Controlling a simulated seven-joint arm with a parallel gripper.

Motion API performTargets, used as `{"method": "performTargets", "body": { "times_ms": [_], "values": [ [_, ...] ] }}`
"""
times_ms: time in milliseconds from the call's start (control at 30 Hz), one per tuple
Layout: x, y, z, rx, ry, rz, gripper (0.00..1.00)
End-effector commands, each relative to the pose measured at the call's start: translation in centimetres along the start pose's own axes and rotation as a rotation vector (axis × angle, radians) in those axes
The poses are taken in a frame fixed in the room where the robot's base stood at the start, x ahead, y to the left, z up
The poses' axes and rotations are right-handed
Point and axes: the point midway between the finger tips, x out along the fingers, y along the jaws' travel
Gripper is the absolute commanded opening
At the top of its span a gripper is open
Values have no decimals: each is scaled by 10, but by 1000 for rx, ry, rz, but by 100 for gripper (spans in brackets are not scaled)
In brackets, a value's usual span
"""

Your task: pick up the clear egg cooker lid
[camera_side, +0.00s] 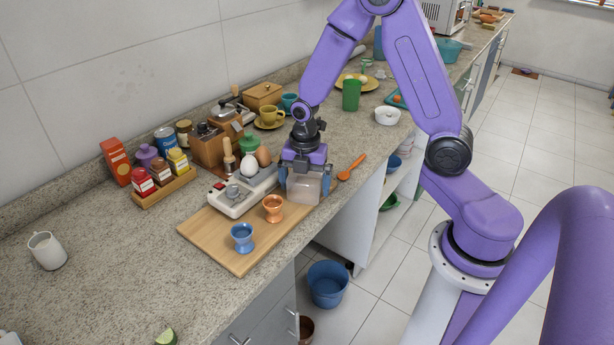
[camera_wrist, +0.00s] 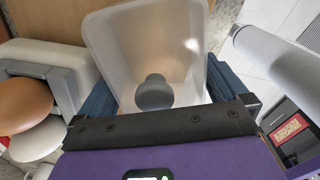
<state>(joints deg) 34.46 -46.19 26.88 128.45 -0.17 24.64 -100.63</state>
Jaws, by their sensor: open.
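The clear egg cooker lid (camera_side: 303,190) is a translucent, box-like cover on the right part of the wooden board. In the wrist view the lid (camera_wrist: 190,45) fills the upper middle, with a dark round knob (camera_wrist: 155,91) inside its outline. My gripper (camera_side: 305,182) points down over the lid and is open, with one blue finger on each side of it. I cannot tell whether the fingers touch its walls.
An orange egg cup (camera_side: 272,207) and a blue egg cup (camera_side: 242,237) stand on the wooden board (camera_side: 222,246) near the lid. An orange spoon (camera_side: 351,168) lies to the right. Jars and wooden boxes crowd the wall side. The counter's left part is mostly clear.

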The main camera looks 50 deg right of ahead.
Motion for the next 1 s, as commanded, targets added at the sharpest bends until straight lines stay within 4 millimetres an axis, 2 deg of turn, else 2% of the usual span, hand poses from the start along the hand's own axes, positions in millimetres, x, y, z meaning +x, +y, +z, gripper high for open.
{"method": "performTargets", "body": {
  "times_ms": [233, 267, 300, 367, 400, 767, 1000],
  "values": [
    [2, 0, 0, 0, 0, 0, 100],
    [2, 0, 0, 0, 0, 0, 97],
    [2, 0, 0, 0, 0, 0, 84],
    [2, 0, 0, 0, 0, 0, 64],
    [2, 0, 0, 0, 0, 0, 59],
    [-1, 0, 0, -1, 0, 2, 60],
    [-20, 2, 0, -1, 0, 5, 60]
  ]
}}
